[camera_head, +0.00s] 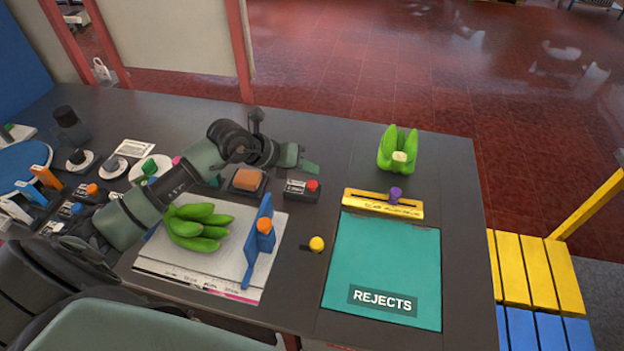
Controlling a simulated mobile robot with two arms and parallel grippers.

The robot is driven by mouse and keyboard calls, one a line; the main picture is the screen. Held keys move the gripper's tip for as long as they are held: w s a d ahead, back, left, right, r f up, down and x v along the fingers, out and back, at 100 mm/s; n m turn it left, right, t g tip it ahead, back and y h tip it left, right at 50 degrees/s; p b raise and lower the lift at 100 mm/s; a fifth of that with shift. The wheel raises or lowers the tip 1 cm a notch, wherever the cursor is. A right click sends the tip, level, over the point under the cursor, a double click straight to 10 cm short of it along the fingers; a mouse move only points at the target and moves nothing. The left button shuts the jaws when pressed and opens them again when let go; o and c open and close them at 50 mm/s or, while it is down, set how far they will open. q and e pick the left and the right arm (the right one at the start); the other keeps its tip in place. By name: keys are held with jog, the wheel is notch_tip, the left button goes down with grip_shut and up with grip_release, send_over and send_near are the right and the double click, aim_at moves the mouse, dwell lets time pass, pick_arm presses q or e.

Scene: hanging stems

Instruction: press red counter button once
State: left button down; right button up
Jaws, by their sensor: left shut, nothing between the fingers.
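The red button (312,185) sits on the right end of a small dark counter box (296,190) with a pale label, near the middle of the dark table. My left arm reaches in from the left, over the table. My left gripper (308,167) is shut and empty, with its green-grey fingertips just behind the red button in the picture. A gap shows between the fingertips and the button; I cannot tell their height above the table. My right gripper is not in view.
A white board (160,262) holds green bananas (196,228) and a blue tool (258,243) with an orange knob. A teal REJECTS mat (383,262), yellow bar (360,203) and green bunch (398,149) lie right. A yellow ball-topped piece (317,244) stands in front of the box.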

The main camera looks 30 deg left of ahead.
aim_at(309, 185)
pick_arm(q)
jog(key=shift+r+p, duration=0.85)
jog(key=shift+r, duration=0.7)
jog(key=shift+f, duration=0.1)
